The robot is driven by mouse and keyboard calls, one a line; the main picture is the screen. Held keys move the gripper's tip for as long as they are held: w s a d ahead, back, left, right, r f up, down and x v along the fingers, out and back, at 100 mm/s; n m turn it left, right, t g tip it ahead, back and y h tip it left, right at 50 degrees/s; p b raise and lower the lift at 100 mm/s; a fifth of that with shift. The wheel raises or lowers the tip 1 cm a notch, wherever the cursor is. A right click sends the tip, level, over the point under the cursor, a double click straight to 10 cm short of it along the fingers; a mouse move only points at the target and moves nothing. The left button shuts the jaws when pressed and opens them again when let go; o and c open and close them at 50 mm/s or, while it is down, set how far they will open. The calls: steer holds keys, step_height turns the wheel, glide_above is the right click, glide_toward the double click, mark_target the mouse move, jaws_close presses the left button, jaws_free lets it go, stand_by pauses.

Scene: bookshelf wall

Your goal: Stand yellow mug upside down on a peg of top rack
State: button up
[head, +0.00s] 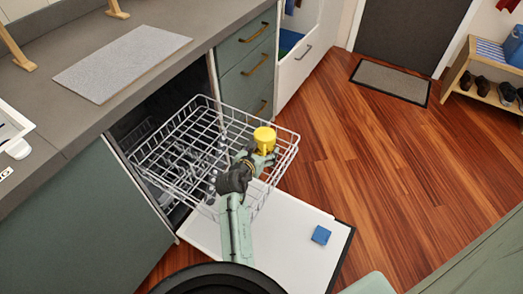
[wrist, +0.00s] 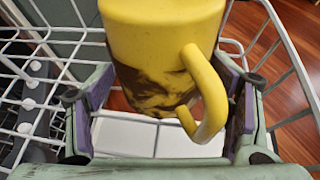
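The yellow mug (head: 264,136) is upside down, its closed base facing up, at the right part of the top rack (head: 205,145). In the wrist view the mug (wrist: 160,45) fills the space between my fingertips, its handle towards the right finger; dark brown patches mark its lower side. My gripper (head: 262,158) is shut on the mug, and the wrist view shows its pads (wrist: 168,95) on either side. The rack is white wire, pulled out from the dishwasher. The mug's rim and any peg beneath it are hidden, so I cannot tell whether it rests on one.
The open dishwasher door (head: 290,235) lies below the rack, with a blue block (head: 321,235) on it. Green drawers (head: 247,65) stand behind the rack. The counter (head: 80,115) is at left, with a grey mat (head: 122,62).

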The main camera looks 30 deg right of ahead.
steer(key=shift+o, duration=1.1)
steer(key=shift+f, duration=0.1)
steer(key=shift+s+a, duration=0.1)
steer(key=v, duration=1.2)
